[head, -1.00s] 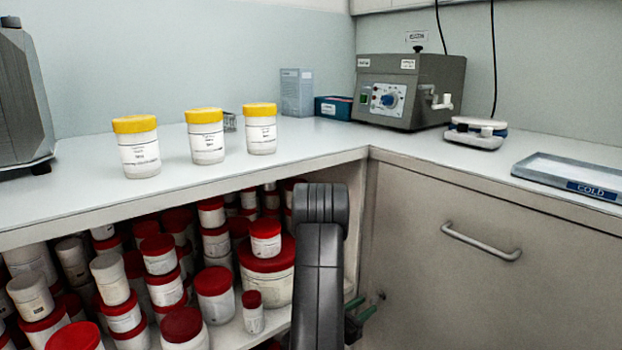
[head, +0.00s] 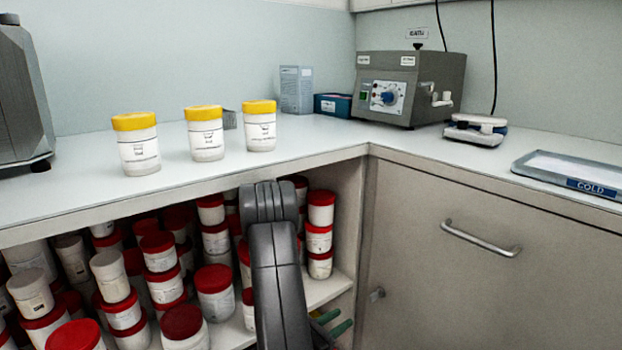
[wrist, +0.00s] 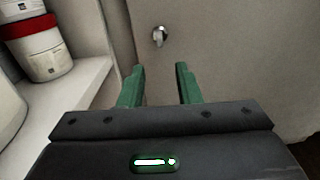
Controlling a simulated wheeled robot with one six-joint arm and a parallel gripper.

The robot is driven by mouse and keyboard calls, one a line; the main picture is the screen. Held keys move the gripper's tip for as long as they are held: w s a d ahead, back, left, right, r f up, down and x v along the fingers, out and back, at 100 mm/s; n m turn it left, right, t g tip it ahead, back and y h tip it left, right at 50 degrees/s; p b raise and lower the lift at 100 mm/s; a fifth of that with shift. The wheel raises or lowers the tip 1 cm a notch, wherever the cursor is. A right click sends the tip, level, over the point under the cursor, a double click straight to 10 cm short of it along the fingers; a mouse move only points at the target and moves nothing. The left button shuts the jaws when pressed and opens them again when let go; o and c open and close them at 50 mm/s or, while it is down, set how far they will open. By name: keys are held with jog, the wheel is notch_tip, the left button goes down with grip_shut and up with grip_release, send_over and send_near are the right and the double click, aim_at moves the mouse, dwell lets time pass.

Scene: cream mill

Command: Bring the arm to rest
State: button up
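My gripper (wrist: 160,82) shows in the wrist view with its two green fingers apart and nothing between them. It hangs in front of the grey cabinet panel, beside the open shelf. In the head view the green fingers (head: 333,325) show low down, partly hidden behind my dark arm. My arm (head: 277,270) stands in front of the open shelf and hides some jars.
Several red-lidded jars (head: 213,290) crowd the open shelf (head: 328,288). Three yellow-lidded jars (head: 205,140) stand on the counter (head: 330,140). A cabinet door with a handle (head: 480,240) is at the right. A tray marked COLD (head: 565,180) lies on the right counter.

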aim_at(370, 299)
jog(key=x, duration=1.1)
jog(key=shift+w+d, duration=0.2)
jog(key=shift+d, duration=0.1)
jog(key=shift+w+d+r+n, duration=0.1)
jog(key=shift+w+n, duration=0.1)
jog(key=shift+n, duration=0.1)
jog(key=n+p, duration=0.2)
jog(key=n, duration=0.1)
jog(key=n+p, duration=0.2)
jog(key=n, duration=0.2)
jog(key=shift+n+p, duration=0.3)
jog(key=shift+n, duration=0.1)
jog(key=n+p, duration=0.2)
jog(key=n, duration=0.2)
jog(key=shift+n+p, duration=0.5)
jog(key=shift+n, duration=1.1)
jog(key=shift+s, duration=0.1)
